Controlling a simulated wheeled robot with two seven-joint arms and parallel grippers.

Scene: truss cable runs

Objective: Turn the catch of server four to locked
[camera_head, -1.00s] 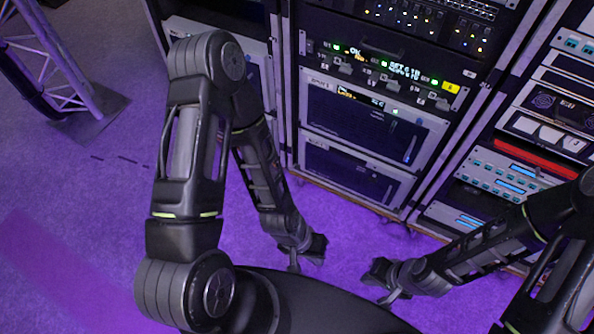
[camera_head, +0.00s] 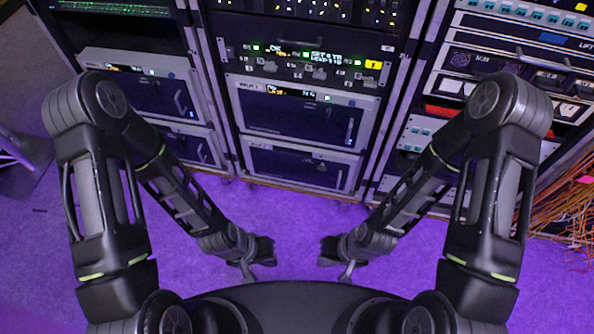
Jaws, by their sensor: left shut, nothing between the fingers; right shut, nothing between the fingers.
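Silver-framed units with dark fronts stand low in the racks. The middle rack holds an upper unit (camera_head: 290,112) with a small lit display and a lower unit (camera_head: 290,165). The left rack holds another upper unit (camera_head: 150,95) and a lower one (camera_head: 193,147). Slim upright handles or catches show at the right of some fronts, such as the middle upper one (camera_head: 349,130). I cannot read which unit is server four or how its catch is turned. My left gripper (camera_head: 258,263) and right gripper (camera_head: 333,263) are shut and empty, low before the racks, apart from every unit.
A panel with switches and a yellow label (camera_head: 372,65) sits above the middle units. The right rack (camera_head: 470,85) holds several other devices. Orange cables (camera_head: 565,205) hang at the far right. Purple floor (camera_head: 290,215) lies clear between grippers and racks.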

